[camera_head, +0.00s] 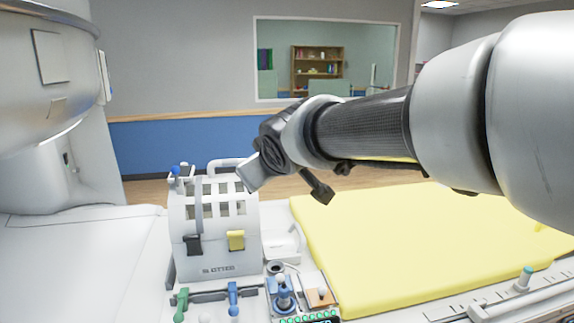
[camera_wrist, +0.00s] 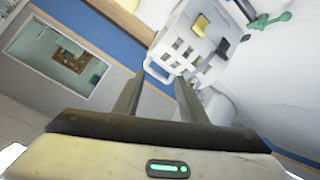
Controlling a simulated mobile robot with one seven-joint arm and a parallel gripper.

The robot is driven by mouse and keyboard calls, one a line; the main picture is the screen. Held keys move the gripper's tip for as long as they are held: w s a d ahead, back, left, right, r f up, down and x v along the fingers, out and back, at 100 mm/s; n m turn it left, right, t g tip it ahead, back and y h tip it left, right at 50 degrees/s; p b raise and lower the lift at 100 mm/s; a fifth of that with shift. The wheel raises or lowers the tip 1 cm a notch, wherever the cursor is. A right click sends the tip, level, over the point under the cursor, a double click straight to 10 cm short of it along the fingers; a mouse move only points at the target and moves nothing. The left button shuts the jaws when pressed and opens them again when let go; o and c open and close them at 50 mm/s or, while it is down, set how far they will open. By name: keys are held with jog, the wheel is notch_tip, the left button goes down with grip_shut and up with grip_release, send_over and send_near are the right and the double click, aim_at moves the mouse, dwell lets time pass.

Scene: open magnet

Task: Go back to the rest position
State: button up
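My gripper shows in the wrist view (camera_wrist: 159,76) with its two dark fingers spread apart and nothing between them. In the head view my arm reaches in from the right, and its end is in the air above and just right of a white slotted coil frame (camera_head: 217,262). The fingers are hard to make out there. The coil frame also shows in the wrist view (camera_wrist: 160,74), beyond the fingertips and apart from them as far as I can tell.
A yellow mat (camera_head: 400,250) covers the bed on the right. Blue handles (camera_head: 233,297), green handles (camera_head: 181,305) and a small tray (camera_head: 282,245) crowd the front centre. The large magnet housing (camera_head: 45,80) overhangs the left. A window (camera_head: 275,85) is in the back wall.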

jog(key=s+d+f+m+g+h+p, duration=0.25)
jog(key=s+d+m+p, duration=0.2)
jog(key=s+d, duration=1)
jog(key=s+d+f+m+g, duration=0.1)
jog(key=s+d+f+m, duration=0.1)
jog(key=s, duration=0.4)
jog(key=s+d+f+m+g+p, duration=0.1)
jog(key=s+d+f+m+g, duration=0.1)
jog(key=s, duration=0.3)
jog(key=shift+s+d+h, duration=0.35)
jog(key=shift+d+h, duration=0.1)
jog(key=shift+d, duration=0.35)
jog(key=shift+m, duration=0.25)
jog(key=shift+c, duration=0.2)
